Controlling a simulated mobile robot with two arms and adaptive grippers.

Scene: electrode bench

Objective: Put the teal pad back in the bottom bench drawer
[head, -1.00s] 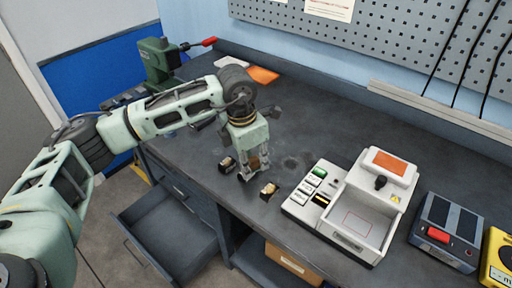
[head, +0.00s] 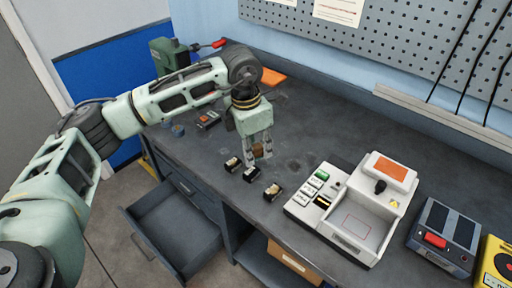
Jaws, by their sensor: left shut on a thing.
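My left gripper (head: 257,155) is shut on a small brown block (head: 258,149), just above the bench top behind the middle one of three small dark blocks. The open bench drawer (head: 147,246) is pulled out at the lower left, below closed drawers, and its visible inside is empty. I cannot make out a teal pad for certain. A small blue disc-like thing (head: 178,130) lies on the bench behind my left arm, too small to identify. My right gripper is not in view.
Three dark blocks with pale tops (head: 232,164) (head: 251,174) (head: 272,192) stand near the bench's front edge. A white device (head: 345,240) stands right of them. A green vise (head: 168,57) is at the back left.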

